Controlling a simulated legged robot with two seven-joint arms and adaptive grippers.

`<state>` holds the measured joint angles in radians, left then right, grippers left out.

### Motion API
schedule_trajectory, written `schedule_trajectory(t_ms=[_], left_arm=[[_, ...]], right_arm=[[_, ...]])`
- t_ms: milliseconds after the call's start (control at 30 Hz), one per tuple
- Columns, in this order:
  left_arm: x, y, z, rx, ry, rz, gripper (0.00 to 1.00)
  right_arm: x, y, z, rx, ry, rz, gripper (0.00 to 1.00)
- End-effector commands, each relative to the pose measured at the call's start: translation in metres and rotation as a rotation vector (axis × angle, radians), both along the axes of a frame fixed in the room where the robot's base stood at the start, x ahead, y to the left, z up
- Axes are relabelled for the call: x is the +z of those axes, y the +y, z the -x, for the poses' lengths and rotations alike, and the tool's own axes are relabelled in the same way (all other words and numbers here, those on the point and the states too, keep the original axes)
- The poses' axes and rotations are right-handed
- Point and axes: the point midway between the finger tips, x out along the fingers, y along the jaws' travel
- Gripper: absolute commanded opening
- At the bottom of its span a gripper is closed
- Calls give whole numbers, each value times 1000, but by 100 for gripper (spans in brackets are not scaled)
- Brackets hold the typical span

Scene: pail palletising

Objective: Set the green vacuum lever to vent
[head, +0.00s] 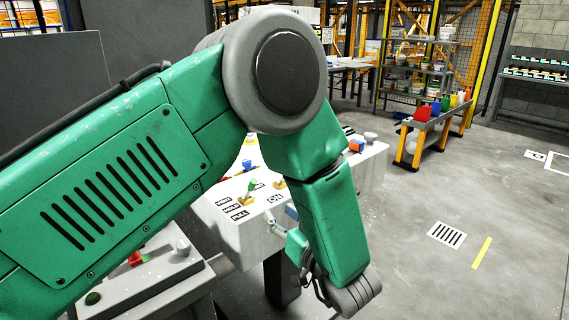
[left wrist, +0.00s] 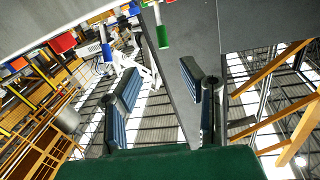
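The green lever (head: 252,187) stands on a yellow base on the white panel (head: 221,220), beside stacked labels reading VENT, HOLD and FULL. It leans up and right in the head view; I cannot tell which label it is set to. In the left wrist view a green-ended handle (left wrist: 163,37), likely this lever, shows beyond the fingertips. My left gripper (left wrist: 160,78) is open, with nothing between its fingers. In the head view my left gripper (head: 282,216) is partly hidden behind my green forearm, near the panel's front edge. My right gripper is out of view.
A blue control (head: 247,165) and an ON label share the panel, partly covered by my arm. A lower box with a red button (head: 136,258) stands at the lower left. A bench with coloured containers (head: 436,108) stands at the right.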

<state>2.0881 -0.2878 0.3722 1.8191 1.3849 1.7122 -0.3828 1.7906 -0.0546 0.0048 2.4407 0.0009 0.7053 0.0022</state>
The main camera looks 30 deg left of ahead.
Motion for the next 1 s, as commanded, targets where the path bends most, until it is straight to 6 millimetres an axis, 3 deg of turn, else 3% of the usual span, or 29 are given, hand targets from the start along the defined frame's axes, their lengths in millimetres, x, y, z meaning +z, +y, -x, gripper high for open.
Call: schedule_trajectory(t_ms=[167, 500, 700, 1000], left_arm=[[2, 12, -6, 18, -4, -3, 36], [0, 73, -44, 17, -3, 0, 36], [0, 100, -63, 16, -2, -2, 36], [1, 116, -73, 13, -2, -3, 36]], right_arm=[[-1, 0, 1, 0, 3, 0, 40], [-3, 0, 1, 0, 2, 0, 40], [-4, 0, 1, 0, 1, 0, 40], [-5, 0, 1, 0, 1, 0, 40]])
